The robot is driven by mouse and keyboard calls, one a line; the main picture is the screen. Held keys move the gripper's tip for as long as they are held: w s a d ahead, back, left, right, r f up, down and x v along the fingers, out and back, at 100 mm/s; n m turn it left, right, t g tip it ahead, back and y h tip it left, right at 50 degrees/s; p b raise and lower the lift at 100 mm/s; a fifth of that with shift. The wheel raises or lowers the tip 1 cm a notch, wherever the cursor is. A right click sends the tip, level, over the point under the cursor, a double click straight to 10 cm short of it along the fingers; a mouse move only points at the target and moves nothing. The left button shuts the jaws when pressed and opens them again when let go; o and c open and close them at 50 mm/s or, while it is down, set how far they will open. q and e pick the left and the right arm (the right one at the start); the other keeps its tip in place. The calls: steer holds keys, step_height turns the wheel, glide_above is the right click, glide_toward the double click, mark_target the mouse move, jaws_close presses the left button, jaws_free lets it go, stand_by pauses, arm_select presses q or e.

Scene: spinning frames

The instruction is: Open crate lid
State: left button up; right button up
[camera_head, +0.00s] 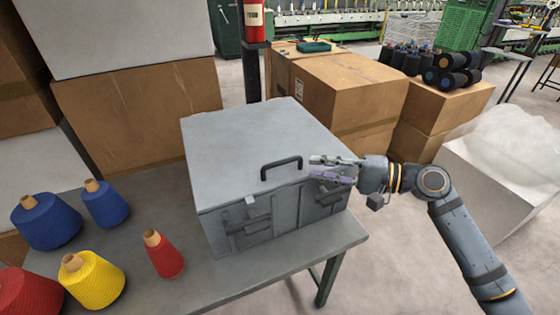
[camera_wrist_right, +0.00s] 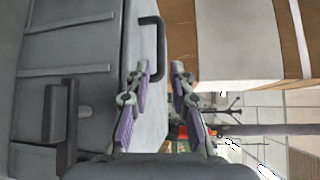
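The grey metal crate (camera_head: 290,222) stands on the table with its lid (camera_head: 235,145) shut. A dark bar handle (camera_head: 281,164) is near the lid's front edge. It also shows in the right wrist view (camera_wrist_right: 160,40) as a dark loop ahead of the fingers. My right gripper (camera_head: 313,167) is just right of the handle, near the lid's front edge, apart from the handle. Its purple-padded fingers (camera_wrist_right: 160,70) are spread with nothing between them. My left gripper is in neither view.
On the table (camera_head: 190,288), left of the crate, stand blue (camera_head: 47,222), yellow (camera_head: 92,281) and red (camera_head: 166,257) yarn cones. Cardboard boxes (camera_head: 350,92) are behind the crate. A fire extinguisher (camera_head: 254,20) on a dark post rises behind the lid.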

mark_target(286, 163)
steer(key=x, duration=0.4)
steer(key=shift+a+r, duration=0.15)
steer(key=shift+a, duration=0.05)
steer(key=x, duration=0.4)
steer(key=shift+w+a+p, duration=0.2)
steer(key=shift+w+p, duration=0.05)
steer(key=shift+p, duration=0.15)
steer(key=shift+w+a+f, duration=0.15)
steer(key=shift+a+f, duration=0.15)
steer(key=shift+a, duration=0.05)
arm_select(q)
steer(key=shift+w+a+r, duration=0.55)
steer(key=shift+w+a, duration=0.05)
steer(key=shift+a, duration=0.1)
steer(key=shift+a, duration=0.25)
arm_select(e)
jaws_close()
